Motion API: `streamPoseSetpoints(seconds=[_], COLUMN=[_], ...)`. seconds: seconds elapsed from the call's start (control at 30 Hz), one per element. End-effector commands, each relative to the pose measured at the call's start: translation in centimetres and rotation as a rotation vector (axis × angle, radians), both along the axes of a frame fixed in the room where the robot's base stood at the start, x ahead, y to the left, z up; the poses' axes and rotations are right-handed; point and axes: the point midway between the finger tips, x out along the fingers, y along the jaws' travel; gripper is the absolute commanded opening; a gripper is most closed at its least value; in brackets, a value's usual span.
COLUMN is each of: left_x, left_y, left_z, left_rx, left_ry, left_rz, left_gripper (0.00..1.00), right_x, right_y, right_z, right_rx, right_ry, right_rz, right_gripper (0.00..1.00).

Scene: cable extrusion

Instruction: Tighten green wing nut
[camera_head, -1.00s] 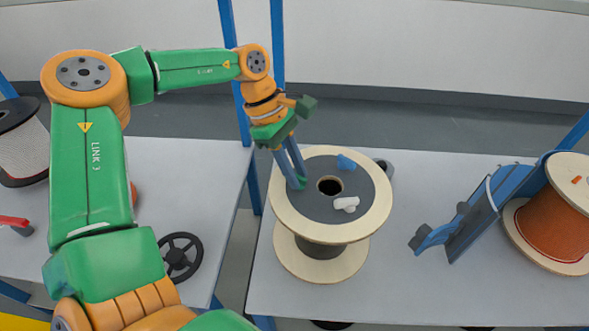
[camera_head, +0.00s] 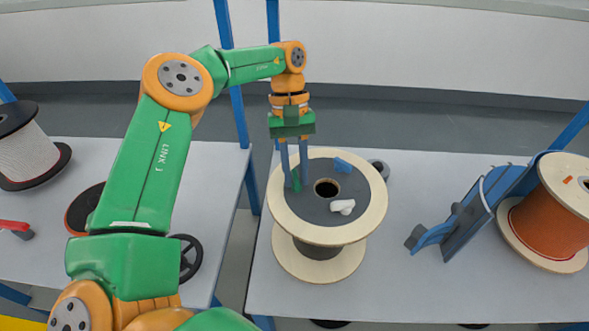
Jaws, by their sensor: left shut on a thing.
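The green wing nut (camera_head: 295,181) is on the dark top face of the wooden spool (camera_head: 330,230), left of its centre hole. It is small and partly hidden by the fingers. My left gripper (camera_head: 294,184) comes down from above, its two blue-grey fingers nearly vertical, and is shut on the green wing nut. A blue wing nut (camera_head: 343,165) and a white wing nut (camera_head: 342,207) sit on the same face, apart from the gripper. My right gripper is out of view.
The spool stands on a grey table (camera_head: 400,300). A blue stand (camera_head: 460,225) and an orange cable spool (camera_head: 555,215) are to the right. A black handwheel (camera_head: 190,258) is on the left table (camera_head: 220,165), across a gap.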

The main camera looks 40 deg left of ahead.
Motion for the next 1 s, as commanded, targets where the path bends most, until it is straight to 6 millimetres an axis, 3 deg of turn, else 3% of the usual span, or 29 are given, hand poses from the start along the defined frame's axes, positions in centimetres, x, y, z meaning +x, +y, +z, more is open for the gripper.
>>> streamPoseSetpoints(seconds=[0.43,1.0], left_x=[0.10,0.10], left_y=[-0.18,-0.17], left_z=[-0.14,-0.03], left_rx=[0.005,0.008], left_ry=[-0.003,-0.004], left_rz=[-0.219,-0.255], left_gripper=[0.00,0.00], right_x=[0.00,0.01], right_y=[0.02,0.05], right_z=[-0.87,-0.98], right_rx=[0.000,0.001], right_ry=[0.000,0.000], right_rz=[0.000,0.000], right_gripper=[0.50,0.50])
